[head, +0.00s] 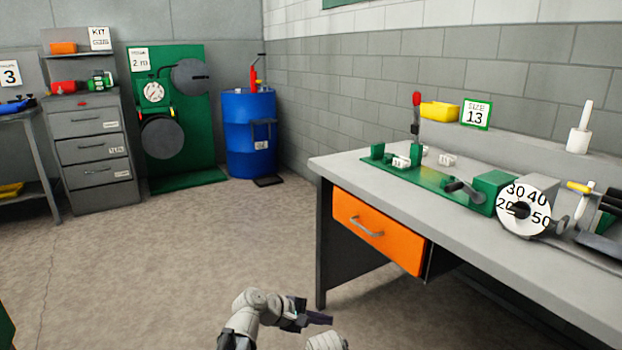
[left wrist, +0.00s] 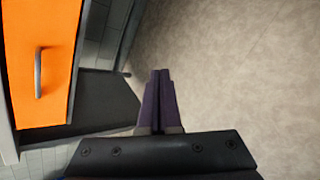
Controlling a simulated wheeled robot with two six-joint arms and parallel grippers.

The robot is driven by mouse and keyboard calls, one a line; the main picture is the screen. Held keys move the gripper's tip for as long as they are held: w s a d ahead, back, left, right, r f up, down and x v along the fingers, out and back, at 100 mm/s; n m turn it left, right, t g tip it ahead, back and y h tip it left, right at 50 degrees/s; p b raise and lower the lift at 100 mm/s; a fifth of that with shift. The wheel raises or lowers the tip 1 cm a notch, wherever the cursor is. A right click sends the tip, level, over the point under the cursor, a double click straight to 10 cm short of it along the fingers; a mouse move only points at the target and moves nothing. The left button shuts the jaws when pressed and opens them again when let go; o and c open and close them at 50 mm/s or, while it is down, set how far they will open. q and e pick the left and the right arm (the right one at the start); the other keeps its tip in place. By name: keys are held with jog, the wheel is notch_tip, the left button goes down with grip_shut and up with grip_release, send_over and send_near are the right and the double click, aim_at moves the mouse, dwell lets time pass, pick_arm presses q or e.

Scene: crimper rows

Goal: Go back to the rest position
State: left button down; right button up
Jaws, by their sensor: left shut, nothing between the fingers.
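My left gripper (head: 318,319) is low at the bottom middle of the head view, in front of the workbench and apart from it. Its dark fingers point to the right. In the left wrist view the two fingers (left wrist: 159,78) lie together, shut, with nothing between them. A pale rounded arm part of mine shows at the bottom edge of the head view, right of the left gripper. My right gripper is not in view.
The workbench (head: 350,160) with an orange drawer (head: 378,231) stands at the right. A grey cabinet (head: 92,150), a green panel (head: 196,138) and a blue drum (head: 250,140) stand at the back. The floor (head: 170,250) between is clear.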

pick_arm(q)
jog(key=s+a+f+m+g+y, duration=0.1)
jog(key=s+a+f+m+y, duration=0.3)
jog(key=a, duration=0.3)
jog(key=s+a+f+m+g+y, duration=0.25)
jog(key=s+a+m, duration=0.2)
jog(key=a, duration=0.25)
jog(key=s+a+f+m+g+y, duration=0.1)
jog(key=s+a+f+m+y, duration=0.25)
jog(key=s+a, duration=0.3)
jog(key=s+d+r+m+y+p, duration=0.1)
jog(key=s+d+r+m+p, duration=0.25)
jog(key=d, duration=0.65)
notch_tip(320, 180, up, 37)
jog(key=s+p, duration=0.1)
jog(key=p, duration=3.5)
